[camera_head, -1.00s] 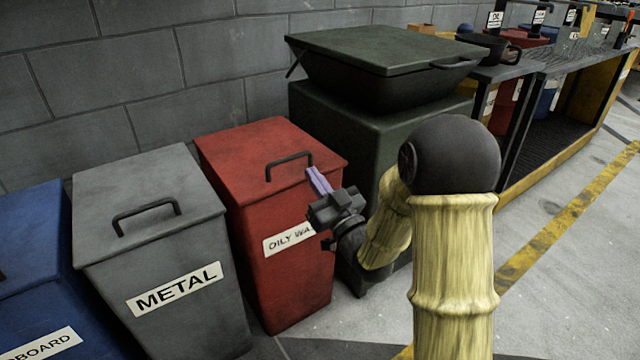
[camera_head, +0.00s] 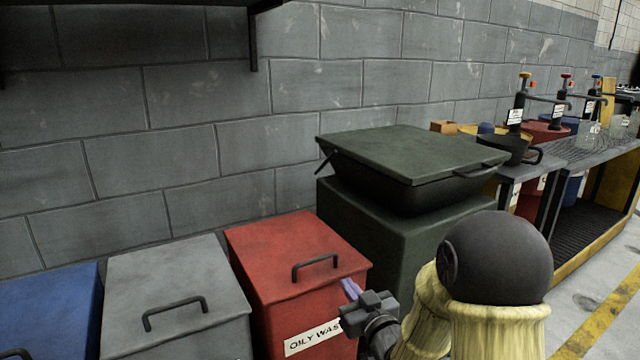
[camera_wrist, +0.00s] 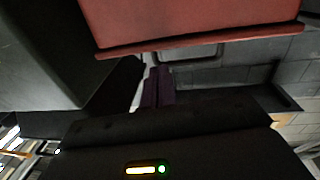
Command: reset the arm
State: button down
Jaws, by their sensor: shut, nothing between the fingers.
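My gripper (camera_head: 350,289) is in front of the right side of the red oily waste bin (camera_head: 292,250) in the head view. Its purple fingers are together and hold nothing. In the wrist view the purple fingers (camera_wrist: 158,88) lie side by side, and the red bin (camera_wrist: 190,22) fills the top of the picture. My arm is folded, with its dark round joint at the lower right of the head view. Whether the fingers touch the bin I cannot tell.
A grey bin (camera_head: 175,280) and a blue bin (camera_head: 45,305) stand left of the red one. A dark green box (camera_head: 390,225) carries a lidded green container (camera_head: 410,155). A bench (camera_head: 600,160) with pumps stands at the right. A block wall (camera_head: 190,120) runs behind.

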jog(key=s+d+r+m+g+h+p, duration=0.2)
jog(key=s+d+r+g+p, duration=0.1)
jog(key=s+g+p, duration=0.3)
jog(key=s+d+r+m+g+h+p, duration=0.1)
jog(key=s+d+r+g+h+p, duration=0.15)
jog(key=s+p, duration=0.45)
jog(key=s+d+r+m+g+h+p, duration=0.25)
jog(key=s+g, duration=0.35)
jog(key=s, duration=0.3)
jog(key=w+p+v, duration=0.3)
jog(key=p+v, duration=1.5)
jog(key=p, duration=0.1)
jog(key=w+r+p+v, duration=0.1)
jog(key=w+p+v, duration=0.3)
jog(key=p+v, duration=1.4)
jog(key=shift+w+d+r+p, duration=0.2)
jog(key=shift+d+r+p, duration=0.1)
jog(key=shift+r+p, duration=0.25)
jog(key=shift+f+n, duration=0.1)
jog(key=shift+n, duration=0.15)
